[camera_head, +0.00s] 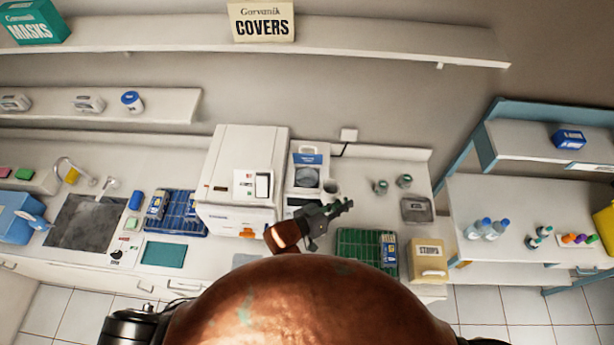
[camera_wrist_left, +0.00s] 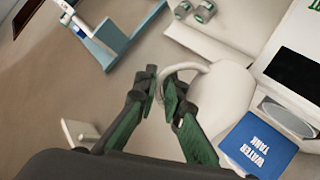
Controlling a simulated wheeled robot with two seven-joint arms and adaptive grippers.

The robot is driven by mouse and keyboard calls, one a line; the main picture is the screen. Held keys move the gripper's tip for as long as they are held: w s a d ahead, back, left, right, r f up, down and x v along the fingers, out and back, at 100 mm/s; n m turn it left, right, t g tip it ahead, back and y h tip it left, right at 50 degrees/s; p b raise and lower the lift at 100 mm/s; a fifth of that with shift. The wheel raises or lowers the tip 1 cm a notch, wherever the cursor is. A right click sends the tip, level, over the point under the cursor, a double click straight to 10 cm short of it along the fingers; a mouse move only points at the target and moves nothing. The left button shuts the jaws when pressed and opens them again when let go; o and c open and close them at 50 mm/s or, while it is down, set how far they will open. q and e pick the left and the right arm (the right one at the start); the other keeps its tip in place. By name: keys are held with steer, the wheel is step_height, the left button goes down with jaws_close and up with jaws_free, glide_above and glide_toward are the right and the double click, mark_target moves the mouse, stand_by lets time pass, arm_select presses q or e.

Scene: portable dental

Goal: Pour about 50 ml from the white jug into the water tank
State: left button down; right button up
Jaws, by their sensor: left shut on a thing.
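The white jug (camera_wrist_left: 222,98) is in the left wrist view, its loop handle between the fingertips of my left gripper (camera_wrist_left: 163,88). The gripper is shut on that handle. In the head view my left gripper (camera_head: 338,211) is over the counter, just below the jug (camera_head: 331,187). The jug is right beside the water tank (camera_head: 307,178). The tank's blue "WATER TANK" label (camera_wrist_left: 258,145) shows upside down in the wrist view, next to an oval opening (camera_wrist_left: 292,115). I cannot tell the jug's exact tilt or its water level. My right gripper is not visible.
A large white machine (camera_head: 240,180) stands left of the tank. Two small grey-green pots (camera_head: 381,187) and a metal tray (camera_head: 416,210) are to the right. A green rack (camera_head: 360,245) and a "STRIPS" box (camera_head: 428,260) are at the counter front.

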mark_target(329, 180)
arm_select(q)
steer(key=shift+w+a+r+n+g+h, duration=0.35)
steer(key=shift+w+a+r+n, duration=0.25)
steer(key=shift+r, duration=0.25)
steer(key=shift+w+a+r+n+g+h, duration=0.25)
steer(key=shift+w+a+r+n+h, duration=0.1)
steer(key=shift+w+a+r+n, duration=0.5)
steer(key=shift+w+a+r+n+g+h, duration=0.15)
steer(key=shift+w+a+r+n+h, duration=0.1)
steer(key=shift+w+a+n, duration=0.35)
steer(key=shift+w+a+r+n+g+h, duration=0.15)
steer(key=shift+w+a+n+h, duration=0.15)
steer(key=shift+w+n, duration=0.3)
steer(key=shift+w+a+r+n+h+b, duration=0.25)
steer(key=shift+w+a+r+n+b, duration=0.15)
steer(key=shift+b, duration=0.4)
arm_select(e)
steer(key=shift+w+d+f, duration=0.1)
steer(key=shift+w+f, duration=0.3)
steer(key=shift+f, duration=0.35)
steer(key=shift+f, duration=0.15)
arm_select(q)
steer(key=shift+w+a+n+g+h+b, duration=0.2)
steer(key=shift+n+b, duration=0.3)
steer(key=shift+b, duration=0.5)
steer(key=shift+w+a+n+g+h+b, duration=0.1)
steer(key=shift+w+n+h+b, duration=0.25)
steer(key=shift+b, duration=0.65)
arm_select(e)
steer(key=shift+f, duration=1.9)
